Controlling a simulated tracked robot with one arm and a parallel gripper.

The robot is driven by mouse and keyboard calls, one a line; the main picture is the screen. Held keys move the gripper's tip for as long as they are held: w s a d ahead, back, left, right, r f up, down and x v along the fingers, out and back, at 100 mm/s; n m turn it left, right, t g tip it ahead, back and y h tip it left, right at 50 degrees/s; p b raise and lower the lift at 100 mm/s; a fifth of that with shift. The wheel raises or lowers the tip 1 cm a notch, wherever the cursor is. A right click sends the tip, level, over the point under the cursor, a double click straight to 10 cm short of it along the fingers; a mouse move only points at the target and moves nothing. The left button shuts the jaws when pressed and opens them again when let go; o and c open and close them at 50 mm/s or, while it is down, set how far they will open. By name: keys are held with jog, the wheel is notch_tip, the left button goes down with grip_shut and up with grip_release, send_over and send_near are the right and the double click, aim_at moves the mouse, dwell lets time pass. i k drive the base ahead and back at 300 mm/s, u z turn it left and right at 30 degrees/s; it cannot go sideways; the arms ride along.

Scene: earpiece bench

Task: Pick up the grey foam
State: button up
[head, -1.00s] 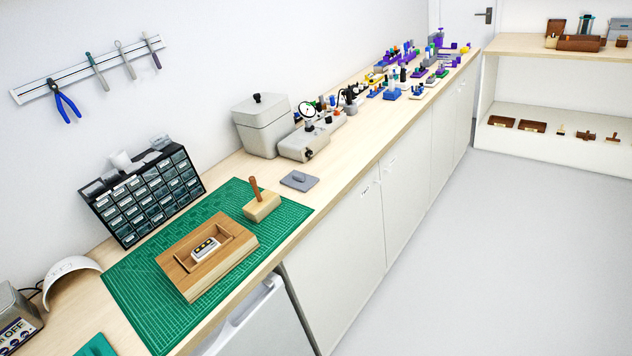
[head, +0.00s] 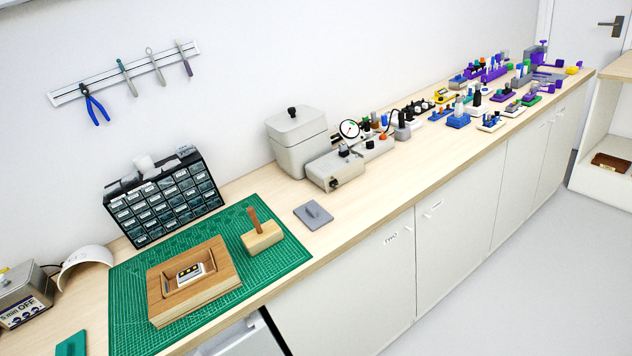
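A flat grey piece (head: 313,214) with a small raised grip on top lies on the pale wood bench, just right of the green cutting mat. It looks like the grey foam, though I cannot tell its material from here. It lies flat, with nothing on it and clear wood around it. My gripper is not in view.
On the green mat (head: 125,284) stand a wooden block with a recess (head: 215,291) and a wooden block with an upright handle (head: 262,236). A drawer cabinet (head: 165,200), a grey lidded bin (head: 298,145) and a dial gauge device (head: 336,170) stand behind. Floor (head: 540,270) is clear.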

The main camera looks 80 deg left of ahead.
aim_at(311, 212)
jog(key=u, duration=0.4)
jog(key=i, duration=1.15)
jog(key=u, duration=1.15)
jog(key=i, duration=0.75)
jog(key=u, duration=0.55)
jog(key=k, duration=0.9)
jog(key=u, duration=0.2)
jog(key=i, duration=0.9)
jog(key=z, duration=0.1)
